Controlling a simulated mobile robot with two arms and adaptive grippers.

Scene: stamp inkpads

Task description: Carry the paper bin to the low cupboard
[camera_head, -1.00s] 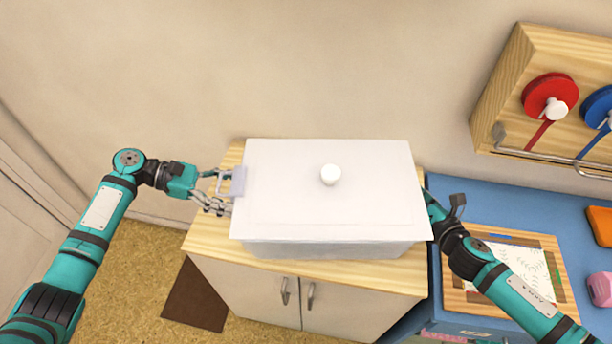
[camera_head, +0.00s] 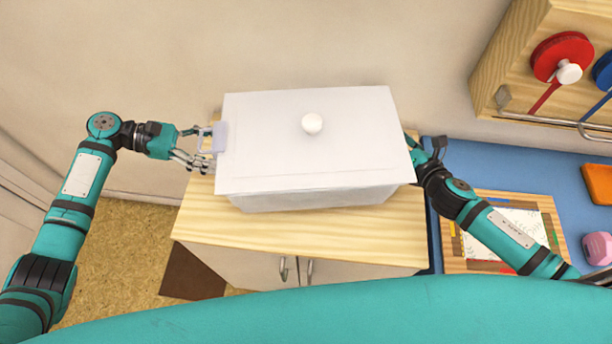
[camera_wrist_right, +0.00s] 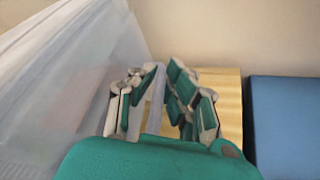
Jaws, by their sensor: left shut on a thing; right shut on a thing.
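The paper bin (camera_head: 310,170) is a whitish box with a flat lid and a round white knob (camera_head: 312,123). It is level over the wooden top of the low cupboard (camera_head: 300,232); I cannot tell whether its base touches. My left gripper (camera_head: 205,148) is shut on the pale handle at the bin's left end. My right gripper (camera_wrist_right: 155,100) is shut on a pale handle at the other end, beside the translucent bin wall (camera_wrist_right: 75,85). In the head view the bin mostly hides its fingers.
A blue table (camera_head: 470,165) stands right of the cupboard, with a wooden tray (camera_head: 548,215) holding paper, an orange block (camera_head: 598,184) and a pink item (camera_head: 597,249). A wooden rack with a red reel (camera_head: 560,55) is on the wall. Bare cupboard top shows before the bin.

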